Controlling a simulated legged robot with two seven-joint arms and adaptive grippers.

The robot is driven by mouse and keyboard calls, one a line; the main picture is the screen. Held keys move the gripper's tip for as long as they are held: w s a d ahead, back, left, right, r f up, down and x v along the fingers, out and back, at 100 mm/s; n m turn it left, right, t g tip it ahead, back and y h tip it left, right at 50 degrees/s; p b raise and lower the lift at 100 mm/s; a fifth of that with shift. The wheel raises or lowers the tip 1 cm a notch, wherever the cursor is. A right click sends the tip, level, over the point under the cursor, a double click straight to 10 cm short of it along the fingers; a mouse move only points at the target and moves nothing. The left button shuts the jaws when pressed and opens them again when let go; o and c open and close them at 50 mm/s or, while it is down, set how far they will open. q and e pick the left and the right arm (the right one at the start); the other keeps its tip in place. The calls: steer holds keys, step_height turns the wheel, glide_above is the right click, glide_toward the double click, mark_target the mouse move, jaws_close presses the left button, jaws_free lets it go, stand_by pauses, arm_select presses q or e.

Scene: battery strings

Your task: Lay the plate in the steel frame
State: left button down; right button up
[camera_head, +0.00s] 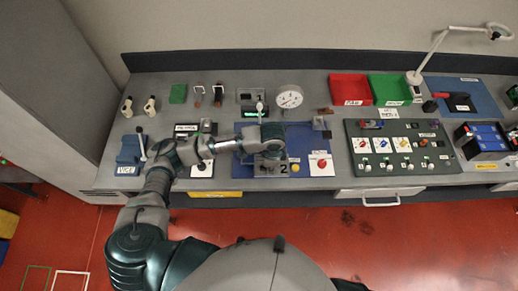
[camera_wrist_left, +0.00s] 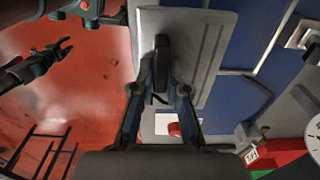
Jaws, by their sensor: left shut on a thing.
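My left gripper (camera_head: 268,152) reaches over the blue board (camera_head: 298,142) at the middle of the bench. In the left wrist view its fingers (camera_wrist_left: 160,92) are shut on the black handle (camera_wrist_left: 161,55) of a light grey plate (camera_wrist_left: 211,45). The plate lies over the board's blue surface. The gripper hides much of this spot. My right gripper (camera_wrist_left: 58,47) shows only in the left wrist view, its fingers spread and empty over the red floor.
A yellow button (camera_head: 294,168) and a red knob (camera_head: 321,162) sit right of the gripper. A round gauge (camera_head: 289,97) and a lever stand behind. A dark control panel (camera_head: 405,146) is to the right, with red (camera_head: 350,84) and green trays behind it.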

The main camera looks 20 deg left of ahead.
arm_select(q)
steer(key=w+a, duration=0.3)
steer(key=w, duration=0.1)
steer(key=w+a, duration=0.2)
steer(key=shift+w+a+f, duration=0.3)
steer(key=shift+a+f, duration=0.05)
steer(key=shift+f, duration=0.05)
steer(key=shift+w+a+p, duration=0.25)
steer(key=shift+p, duration=0.05)
steer(key=shift+f, duration=0.2)
step_height(320, 180, down, 3)
steer(key=shift+s, duration=0.1)
steer(key=shift+f, duration=0.15)
steer(key=c, duration=1.2)
jaws_free()
arm_select(e)
steer(key=shift+s+r, duration=0.15)
steer(key=shift+r, duration=0.35)
